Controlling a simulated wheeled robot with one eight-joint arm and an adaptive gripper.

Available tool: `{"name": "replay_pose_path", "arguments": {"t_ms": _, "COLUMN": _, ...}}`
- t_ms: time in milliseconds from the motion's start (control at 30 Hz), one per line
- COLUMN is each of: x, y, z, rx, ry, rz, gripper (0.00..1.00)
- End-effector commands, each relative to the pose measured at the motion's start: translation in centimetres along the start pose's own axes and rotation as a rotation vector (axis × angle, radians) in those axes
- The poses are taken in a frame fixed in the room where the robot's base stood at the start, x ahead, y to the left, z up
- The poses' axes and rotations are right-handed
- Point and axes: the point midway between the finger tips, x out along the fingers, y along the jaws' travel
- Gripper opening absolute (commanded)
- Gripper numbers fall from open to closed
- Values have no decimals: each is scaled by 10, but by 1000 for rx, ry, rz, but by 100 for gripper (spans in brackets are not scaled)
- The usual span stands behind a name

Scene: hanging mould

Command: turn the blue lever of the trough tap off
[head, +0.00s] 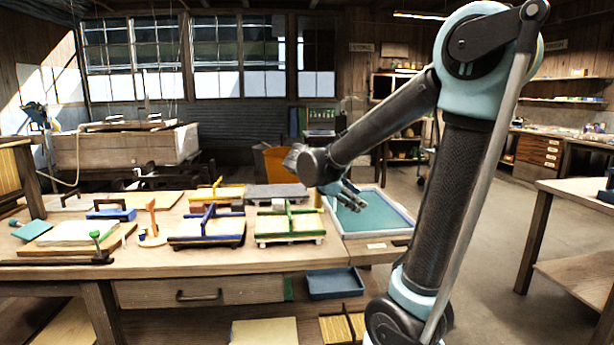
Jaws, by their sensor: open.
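A shallow trough (404,213) with a pale rim and a blue-green surface inside sits at the right end of the long workbench. My gripper (352,201) is open and empty, over the left back part of this trough. It is small in the head view, and I cannot tell whether its fingers touch anything. I cannot make out the tap or its blue lever; my forearm and gripper cover part of the trough's back left side.
Several framed moulds, one with blue bars (207,231) and one with green and yellow bars (289,224), lie left of the trough on the workbench (190,262). A blue tray (335,283) sits below. Another table (570,192) stands at right, with open floor between.

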Motion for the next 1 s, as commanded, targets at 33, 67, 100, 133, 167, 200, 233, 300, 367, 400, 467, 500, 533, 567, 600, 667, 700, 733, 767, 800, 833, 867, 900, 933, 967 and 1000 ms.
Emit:
{"name": "replay_pose_path", "arguments": {"t_ms": 33, "x": -10, "y": 14, "z": -9, "rx": -51, "ry": -25, "rz": 29, "gripper": 46}}
{"name": "replay_pose_path", "arguments": {"t_ms": 67, "x": -15, "y": 22, "z": -13, "rx": -82, "ry": -45, "rz": 45, "gripper": 46}}
{"name": "replay_pose_path", "arguments": {"t_ms": 100, "x": -23, "y": 31, "z": -18, "rx": -123, "ry": -70, "rz": 64, "gripper": 46}}
{"name": "replay_pose_path", "arguments": {"t_ms": 133, "x": -29, "y": 38, "z": -23, "rx": -153, "ry": -89, "rz": 79, "gripper": 46}}
{"name": "replay_pose_path", "arguments": {"t_ms": 167, "x": -34, "y": 44, "z": -27, "rx": -182, "ry": -108, "rz": 94, "gripper": 46}}
{"name": "replay_pose_path", "arguments": {"t_ms": 200, "x": -43, "y": 53, "z": -34, "rx": -221, "ry": -135, "rz": 113, "gripper": 46}}
{"name": "replay_pose_path", "arguments": {"t_ms": 233, "x": -49, "y": 59, "z": -39, "rx": -249, "ry": -157, "rz": 126, "gripper": 46}}
{"name": "replay_pose_path", "arguments": {"t_ms": 300, "x": -66, "y": 72, "z": -52, "rx": -313, "ry": -205, "rz": 158, "gripper": 46}}
{"name": "replay_pose_path", "arguments": {"t_ms": 367, "x": -80, "y": 82, "z": -63, "rx": -366, "ry": -248, "rz": 182, "gripper": 46}}
{"name": "replay_pose_path", "arguments": {"t_ms": 400, "x": -90, "y": 88, "z": -72, "rx": -400, "ry": -277, "rz": 199, "gripper": 46}}
{"name": "replay_pose_path", "arguments": {"t_ms": 467, "x": -106, "y": 96, "z": -84, "rx": -449, "ry": -321, "rz": 222, "gripper": 46}}
{"name": "replay_pose_path", "arguments": {"t_ms": 500, "x": -116, "y": 100, "z": -93, "rx": -481, "ry": -352, "rz": 236, "gripper": 46}}
{"name": "replay_pose_path", "arguments": {"t_ms": 533, "x": -124, "y": 104, "z": -100, "rx": -503, "ry": -374, "rz": 247, "gripper": 46}}
{"name": "replay_pose_path", "arguments": {"t_ms": 567, "x": -133, "y": 106, "z": -107, "rx": -525, "ry": -398, "rz": 258, "gripper": 46}}
{"name": "replay_pose_path", "arguments": {"t_ms": 600, "x": -144, "y": 109, "z": -116, "rx": -552, "ry": -428, "rz": 269, "gripper": 46}}
{"name": "replay_pose_path", "arguments": {"t_ms": 667, "x": -159, "y": 112, "z": -129, "rx": -591, "ry": -471, "rz": 286, "gripper": 46}}
{"name": "replay_pose_path", "arguments": {"t_ms": 700, "x": -169, "y": 113, "z": -137, "rx": -613, "ry": -498, "rz": 295, "gripper": 46}}
{"name": "replay_pose_path", "arguments": {"t_ms": 733, "x": -176, "y": 114, "z": -143, "rx": -627, "ry": -518, "rz": 301, "gripper": 46}}
{"name": "replay_pose_path", "arguments": {"t_ms": 767, "x": -182, "y": 114, "z": -148, "rx": -640, "ry": -534, "rz": 306, "gripper": 46}}
{"name": "replay_pose_path", "arguments": {"t_ms": 800, "x": -190, "y": 114, "z": -154, "rx": -656, "ry": -555, "rz": 312, "gripper": 46}}
{"name": "replay_pose_path", "arguments": {"t_ms": 833, "x": -194, "y": 114, "z": -158, "rx": -666, "ry": -568, "rz": 316, "gripper": 46}}
{"name": "replay_pose_path", "arguments": {"t_ms": 867, "x": -198, "y": 114, "z": -161, "rx": -674, "ry": -580, "rz": 319, "gripper": 46}}
{"name": "replay_pose_path", "arguments": {"t_ms": 900, "x": -203, "y": 114, "z": -165, "rx": -683, "ry": -592, "rz": 322, "gripper": 46}}
{"name": "replay_pose_path", "arguments": {"t_ms": 933, "x": -206, "y": 113, "z": -167, "rx": -688, "ry": -600, "rz": 323, "gripper": 46}}
{"name": "replay_pose_path", "arguments": {"t_ms": 967, "x": -208, "y": 113, "z": -168, "rx": -692, "ry": -607, "rz": 324, "gripper": 46}}
{"name": "replay_pose_path", "arguments": {"t_ms": 1000, "x": -209, "y": 113, "z": -170, "rx": -695, "ry": -613, "rz": 325, "gripper": 46}}
